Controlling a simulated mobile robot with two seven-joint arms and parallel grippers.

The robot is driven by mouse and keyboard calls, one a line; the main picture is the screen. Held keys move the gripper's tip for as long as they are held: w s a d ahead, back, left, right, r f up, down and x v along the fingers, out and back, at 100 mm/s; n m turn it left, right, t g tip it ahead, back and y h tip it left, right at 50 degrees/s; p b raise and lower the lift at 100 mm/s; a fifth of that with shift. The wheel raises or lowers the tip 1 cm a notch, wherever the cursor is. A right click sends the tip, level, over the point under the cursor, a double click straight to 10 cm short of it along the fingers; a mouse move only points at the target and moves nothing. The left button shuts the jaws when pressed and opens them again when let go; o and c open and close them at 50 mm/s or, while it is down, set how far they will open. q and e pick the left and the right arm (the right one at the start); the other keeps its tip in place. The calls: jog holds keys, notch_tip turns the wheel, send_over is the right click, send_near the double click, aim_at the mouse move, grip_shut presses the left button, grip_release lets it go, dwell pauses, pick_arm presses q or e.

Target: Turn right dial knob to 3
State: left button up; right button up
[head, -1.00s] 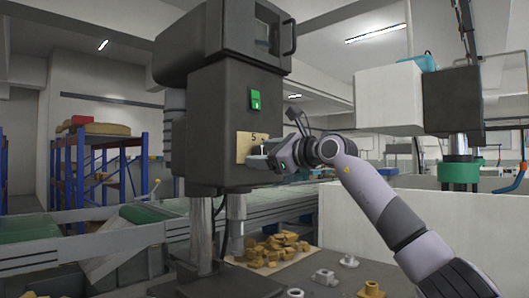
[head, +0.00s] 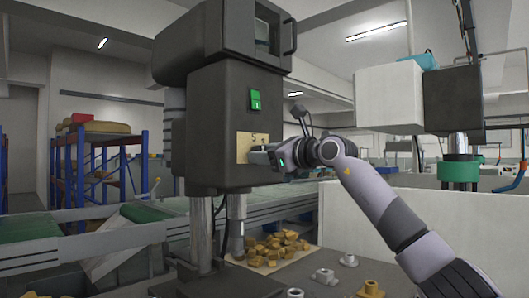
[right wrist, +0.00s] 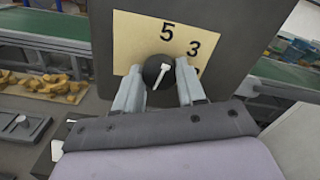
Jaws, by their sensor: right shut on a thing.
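The dial knob (right wrist: 151,73) is round and black with a white pointer, on a tan plate (right wrist: 130,45) marked with black numbers. In the right wrist view the 5 is above the knob and the 3 to its upper right; a lower number is partly hidden. The pointer slants from lower left to upper right. My right gripper (head: 259,156) is at the plate on the dark machine; its two fingers are shut on the knob's sides. In the head view the gripper hides the knob. My left gripper is not in view.
The dark machine (head: 221,110) has a green switch (head: 255,100) above the plate. A white wall (head: 420,225) stands behind my right arm.

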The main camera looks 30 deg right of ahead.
jog(key=shift+m+p, duration=0.5)
jog(key=shift+m, duration=2.7)
jog(key=shift+f, duration=0.1)
jog(key=o, duration=1.1)
jog(key=shift+c, duration=0.2)
jog(key=shift+s, duration=0.1)
